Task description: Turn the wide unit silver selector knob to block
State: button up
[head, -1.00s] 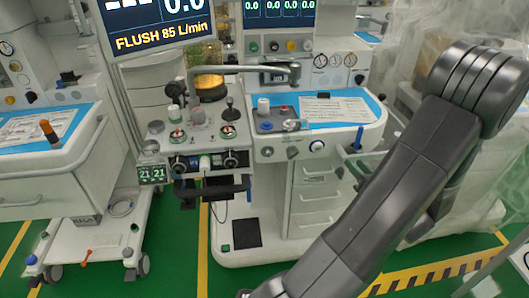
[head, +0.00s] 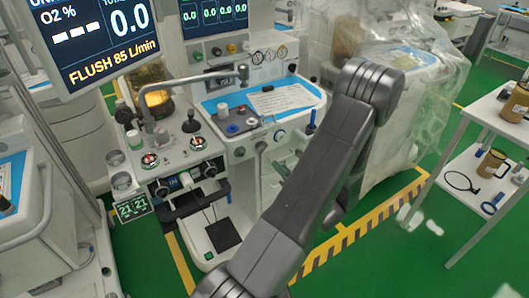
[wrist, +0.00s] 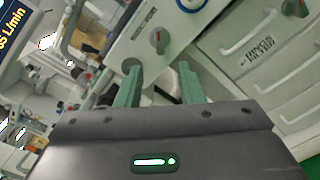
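The silver selector knob (wrist: 160,40) shows in the wrist view as a grey knob with a small red mark, on the pale front panel of the wide unit. In the head view, a small silver knob (head: 261,146) sits on the front of the wide unit (head: 318,100), left of a blue-ringed dial. My gripper (wrist: 161,78) is open, with two green fingers apart and nothing between them. The knob appears beyond the fingertips, in line with the gap, and not touched.
A blue-ringed dial (wrist: 190,3) is beside the knob. A dark round knob (wrist: 129,65) appears close to the left fingertip. Drawers (wrist: 260,45) fill the right of the wrist view. A white table (head: 480,110) with mugs stands at right; green floor (head: 400,262) is open before it.

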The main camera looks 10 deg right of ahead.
aim_at(264, 149)
jog(key=x, duration=0.9)
jog(key=shift+w+a+p, duration=0.1)
jog(key=shift+w+p, duration=0.2)
jog(key=shift+p, duration=0.05)
grip_shut()
